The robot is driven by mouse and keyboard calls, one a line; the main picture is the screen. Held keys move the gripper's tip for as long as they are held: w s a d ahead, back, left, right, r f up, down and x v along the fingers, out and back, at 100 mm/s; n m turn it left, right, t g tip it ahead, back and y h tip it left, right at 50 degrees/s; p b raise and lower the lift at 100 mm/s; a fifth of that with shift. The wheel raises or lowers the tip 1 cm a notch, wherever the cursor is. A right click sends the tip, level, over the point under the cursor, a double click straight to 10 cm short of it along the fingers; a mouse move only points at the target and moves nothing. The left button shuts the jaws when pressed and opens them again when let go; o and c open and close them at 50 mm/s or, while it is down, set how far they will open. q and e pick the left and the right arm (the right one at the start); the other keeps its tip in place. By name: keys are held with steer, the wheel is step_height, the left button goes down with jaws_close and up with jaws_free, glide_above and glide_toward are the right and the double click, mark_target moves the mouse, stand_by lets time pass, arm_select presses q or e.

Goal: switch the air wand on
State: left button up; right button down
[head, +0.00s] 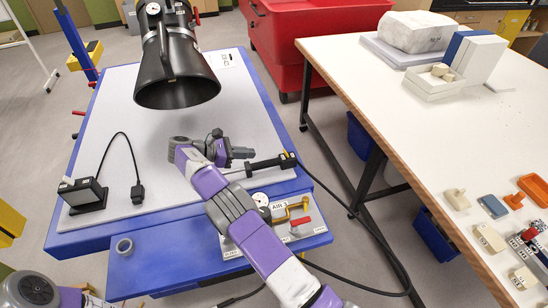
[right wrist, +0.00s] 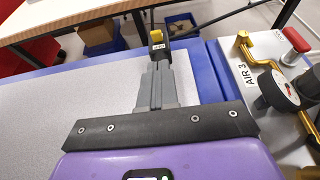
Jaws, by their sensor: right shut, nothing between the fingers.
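The air wand (head: 268,163) is a black tool with a thin nozzle. It lies near the right edge of the grey bench top, with a yellow part at its right end and a black hose running off. In the right wrist view the wand's yellow-topped end (right wrist: 156,38) shows just beyond my fingertips. My right gripper (head: 248,153) is shut and empty, beside the wand; I cannot tell whether it touches it. The fingers also show in the right wrist view (right wrist: 158,72). My left gripper is out of view.
An AIR 3 panel (head: 235,245) with a gauge, brass pipe and red-handled valve (head: 301,222) sits at the bench's front right. A black extraction hood (head: 178,75) hangs over the bench. A black box (head: 83,194) with a cable stands left. A white table (head: 400,110) is at right.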

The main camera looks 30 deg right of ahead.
mark_target(275, 161)
steer(key=b+x, duration=0.1)
steer(key=x, duration=0.9)
steer(key=shift+b, duration=0.3)
steer(key=shift+d+r+y+p, duration=0.15)
steer(key=shift+r+y+p, duration=0.2)
steer(key=shift+p, duration=0.35)
